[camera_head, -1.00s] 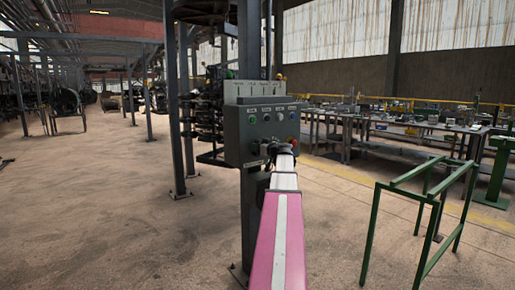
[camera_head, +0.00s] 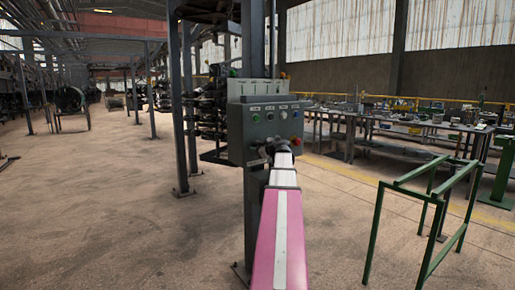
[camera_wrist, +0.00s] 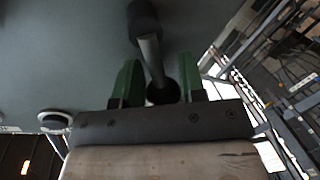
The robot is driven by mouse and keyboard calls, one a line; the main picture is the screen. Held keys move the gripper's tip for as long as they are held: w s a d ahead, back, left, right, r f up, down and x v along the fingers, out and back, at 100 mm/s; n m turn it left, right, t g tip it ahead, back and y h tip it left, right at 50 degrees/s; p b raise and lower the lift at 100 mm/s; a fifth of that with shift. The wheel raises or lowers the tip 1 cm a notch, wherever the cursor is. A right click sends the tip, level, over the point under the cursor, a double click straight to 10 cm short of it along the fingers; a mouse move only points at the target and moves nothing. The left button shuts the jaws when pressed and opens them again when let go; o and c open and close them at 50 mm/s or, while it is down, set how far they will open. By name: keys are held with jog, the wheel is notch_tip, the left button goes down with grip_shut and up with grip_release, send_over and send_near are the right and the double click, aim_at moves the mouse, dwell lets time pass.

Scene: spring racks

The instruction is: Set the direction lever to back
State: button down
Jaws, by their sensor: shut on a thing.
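The grey control box (camera_head: 241,132) is mounted on a post in the middle of the head view. My arm reaches up to its lower front, and my gripper (camera_head: 266,151) is small and partly hidden there. In the wrist view the direction lever (camera_wrist: 151,58) has a grey shaft, a dark base and a dark round knob. My gripper (camera_wrist: 158,88) has green fingers on both sides of the knob and is shut on it. The box face (camera_wrist: 70,45) fills the upper left behind. The lever's markings cannot be read.
A red button (camera_head: 297,142) sits at the box's right, and a row of small coloured lights or buttons runs along its top. A green metal frame (camera_head: 420,195) stands on the floor at right. Workbenches (camera_head: 375,140) line the back right. The floor at left is open.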

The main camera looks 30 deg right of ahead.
jog(key=shift+f, duration=0.1)
dwell(0.4)
jog(key=c, duration=0.7)
grip_release()
jog(key=v, duration=1)
jog(key=shift+s, duration=0.4)
